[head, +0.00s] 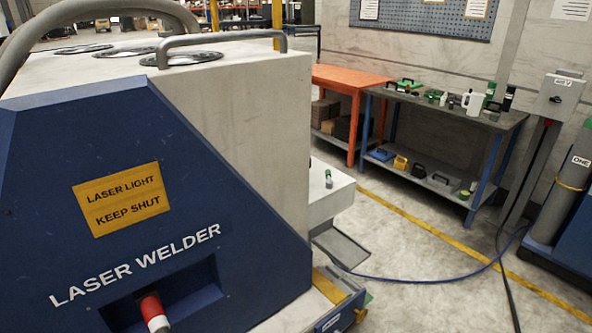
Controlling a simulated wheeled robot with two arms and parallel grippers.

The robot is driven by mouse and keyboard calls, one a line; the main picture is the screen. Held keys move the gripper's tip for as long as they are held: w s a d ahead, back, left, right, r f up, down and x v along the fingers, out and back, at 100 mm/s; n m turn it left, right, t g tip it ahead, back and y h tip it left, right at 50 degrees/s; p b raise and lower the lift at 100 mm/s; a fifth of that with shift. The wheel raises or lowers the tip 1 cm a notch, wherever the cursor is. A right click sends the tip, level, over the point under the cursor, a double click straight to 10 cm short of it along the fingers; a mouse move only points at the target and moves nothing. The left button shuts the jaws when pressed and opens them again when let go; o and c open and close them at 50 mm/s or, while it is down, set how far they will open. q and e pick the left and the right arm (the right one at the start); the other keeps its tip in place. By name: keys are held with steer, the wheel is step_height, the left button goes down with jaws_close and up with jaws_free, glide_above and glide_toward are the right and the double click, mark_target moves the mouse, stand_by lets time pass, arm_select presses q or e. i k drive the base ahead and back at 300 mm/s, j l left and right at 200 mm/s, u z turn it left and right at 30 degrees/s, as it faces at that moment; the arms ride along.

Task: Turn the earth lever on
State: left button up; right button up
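No part in view is readably marked as the earth lever, so I cannot tell which it is. A large blue and white laser welder (60,180) fills the left side. A red and white handle (154,314) sticks out of a dark recess low on its blue face, cut near the picture's bottom edge. A grey box (558,97) stands on a post at the far right, with a small label, a dark knob and something red under it. Its markings are too small to read. Neither of my grippers is in the head view.
An orange table (350,78) and a workbench (455,105) with bottles and tools stand at the back. A blue cable (430,279) runs across the floor. A grey cylinder (558,205) stands at the right. Floor between welder and bench is mostly clear.

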mark_target(329, 177)
steer(key=i+l+u, duration=0.8)
steer(key=l, duration=0.2)
steer(key=i+l, duration=0.35)
steer(key=l, duration=0.3)
steer(key=i+l, duration=0.2)
steer(key=l+u, duration=0.05)
steer(key=l, duration=0.05)
